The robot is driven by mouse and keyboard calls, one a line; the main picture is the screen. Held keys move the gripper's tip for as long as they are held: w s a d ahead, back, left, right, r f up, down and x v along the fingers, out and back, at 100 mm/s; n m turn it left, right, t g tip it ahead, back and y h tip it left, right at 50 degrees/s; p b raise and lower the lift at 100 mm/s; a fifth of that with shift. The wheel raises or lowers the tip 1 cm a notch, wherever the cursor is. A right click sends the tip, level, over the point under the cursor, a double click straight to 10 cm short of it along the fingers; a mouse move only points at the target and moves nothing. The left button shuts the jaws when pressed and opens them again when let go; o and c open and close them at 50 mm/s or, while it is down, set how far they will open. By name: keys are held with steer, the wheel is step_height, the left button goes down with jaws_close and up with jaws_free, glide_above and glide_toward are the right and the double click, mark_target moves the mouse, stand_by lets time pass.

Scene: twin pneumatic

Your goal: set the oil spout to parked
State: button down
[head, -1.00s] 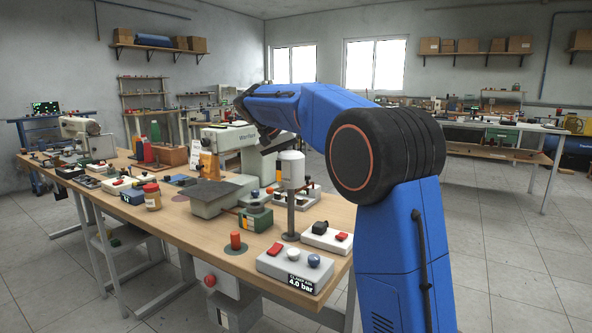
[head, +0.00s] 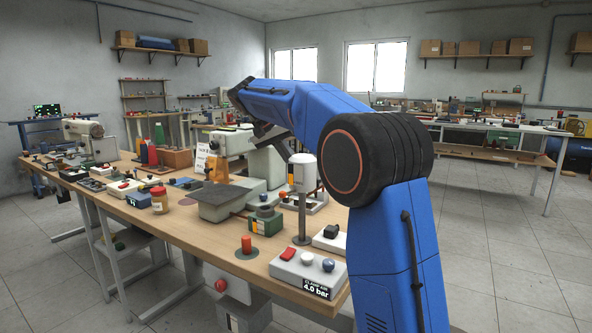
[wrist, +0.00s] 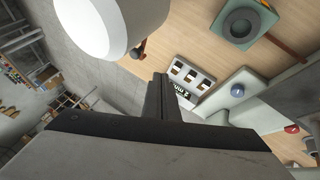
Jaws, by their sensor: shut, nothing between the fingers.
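No part is labelled as the oil spout, and I cannot tell for sure which one it is. A green block with a dark round cup (head: 265,220) stands near the middle of the bench. It also shows at the top right of the wrist view (wrist: 241,24), with a thin brown bar (wrist: 287,47) beside it that may be the spout. My gripper (wrist: 160,82) is shut and empty, in the air above the bench. It is apart from the green block, which lies up and to the right of it in the wrist view. In the head view the fingertips are not clear.
A white cylinder on a grey post (head: 302,172) stands close to my arm and fills the wrist view's top left (wrist: 108,25). A grey box with slots (wrist: 190,80) lies below. A pale control box (head: 308,271) reads 4.0 bar; a red-orange peg (head: 246,244) stands beside it.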

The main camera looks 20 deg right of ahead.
steer(key=v, duration=0.7)
steer(key=shift+w+r, duration=0.15)
steer(key=shift+w, duration=0.4)
steer(key=shift+a, duration=0.25)
